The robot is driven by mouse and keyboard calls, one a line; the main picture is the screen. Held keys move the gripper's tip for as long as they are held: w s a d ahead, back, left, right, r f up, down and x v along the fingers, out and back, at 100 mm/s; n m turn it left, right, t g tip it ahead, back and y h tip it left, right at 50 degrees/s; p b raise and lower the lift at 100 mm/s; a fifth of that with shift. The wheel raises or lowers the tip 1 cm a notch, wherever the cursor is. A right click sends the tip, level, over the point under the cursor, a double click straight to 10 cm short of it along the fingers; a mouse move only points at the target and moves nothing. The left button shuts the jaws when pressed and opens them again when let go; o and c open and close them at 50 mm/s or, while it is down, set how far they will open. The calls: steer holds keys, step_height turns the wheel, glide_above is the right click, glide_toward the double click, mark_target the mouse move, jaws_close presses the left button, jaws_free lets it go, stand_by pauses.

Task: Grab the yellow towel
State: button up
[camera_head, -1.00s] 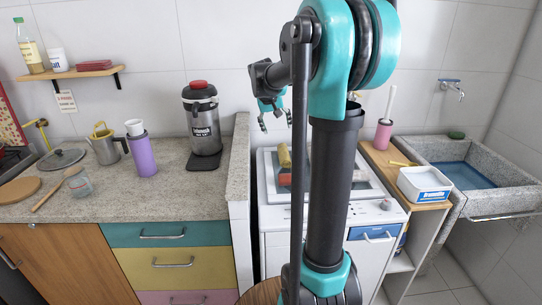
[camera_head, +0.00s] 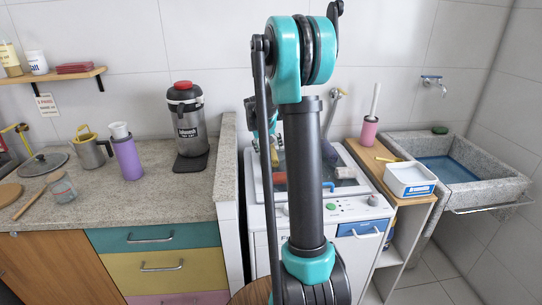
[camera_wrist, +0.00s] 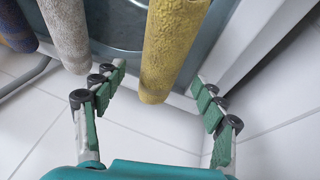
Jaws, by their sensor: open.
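The yellow towel (camera_wrist: 170,50) is a rolled, rough-textured cylinder in the wrist view, its near end hanging between the fingers of my gripper (camera_wrist: 158,76). The fingers are open, one on each side of it, with visible gaps, so it is not gripped. In the head view a small part of the yellow towel (camera_head: 274,157) shows above the washing machine, beside my arm. My gripper (camera_head: 265,145) is there too, mostly hidden behind the arm.
A grey towel (camera_wrist: 68,30) lies left of the yellow one, and a blue towel (camera_wrist: 15,28) farther left. The washing machine (camera_head: 352,208) stands between the stone counter (camera_head: 100,200) and a wooden shelf unit (camera_head: 385,160). A white wall edge is close on the wrist view's right.

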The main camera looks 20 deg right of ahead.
steer(key=shift+x, duration=0.95)
steer(key=shift+f, duration=0.2)
steer(key=c, duration=1.2)
steer(key=shift+d, duration=0.1)
steer(key=shift+c, duration=0.2)
